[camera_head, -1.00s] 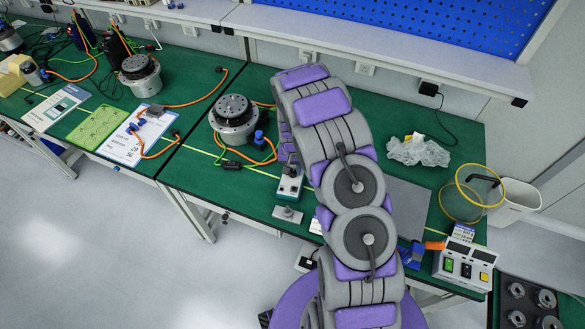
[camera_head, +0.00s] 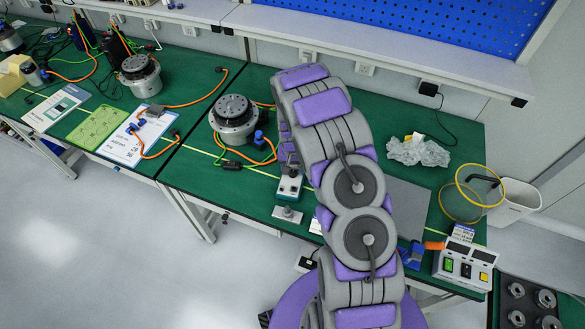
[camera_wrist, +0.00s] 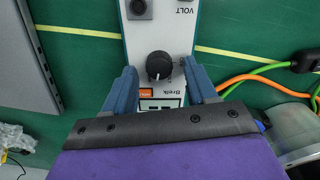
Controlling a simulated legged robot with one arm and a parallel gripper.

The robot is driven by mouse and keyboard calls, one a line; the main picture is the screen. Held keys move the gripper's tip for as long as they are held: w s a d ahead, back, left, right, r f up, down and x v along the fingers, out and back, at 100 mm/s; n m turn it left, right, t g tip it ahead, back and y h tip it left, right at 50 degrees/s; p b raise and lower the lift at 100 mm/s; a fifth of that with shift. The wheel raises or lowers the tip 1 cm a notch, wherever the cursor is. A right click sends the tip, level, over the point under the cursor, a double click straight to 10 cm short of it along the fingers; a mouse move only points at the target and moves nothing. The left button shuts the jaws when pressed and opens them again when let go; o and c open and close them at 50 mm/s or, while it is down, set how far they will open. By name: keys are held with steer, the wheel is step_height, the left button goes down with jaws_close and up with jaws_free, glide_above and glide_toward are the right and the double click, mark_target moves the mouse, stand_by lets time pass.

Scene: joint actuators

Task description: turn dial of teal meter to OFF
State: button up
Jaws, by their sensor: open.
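The teal-edged meter (camera_wrist: 149,37) with a pale face stands on the green bench and also shows in the head view (camera_head: 289,190). Its black round dial (camera_wrist: 159,66) has a light pointer mark and sits above an orange label and a small display window. My gripper (camera_wrist: 159,72) is open, with one blue finger on each side of the dial. Gaps show between the fingers and the dial, so I see no contact. In the head view my arm hides most of the gripper. The dial's setting is too small to read.
A round grey actuator (camera_head: 234,117) with orange and green cables stands left of the meter. A grey plate (camera_head: 408,204), a crumpled plastic bag (camera_head: 418,151) and a control box (camera_head: 464,265) lie to the right. The bench's front edge is close to the meter.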

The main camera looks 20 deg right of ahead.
mark_target(293, 170)
step_height(293, 170, up, 17)
steer(key=p, duration=0.2)
steer(key=shift+p, duration=0.3)
steer(key=shift+w, duration=0.1)
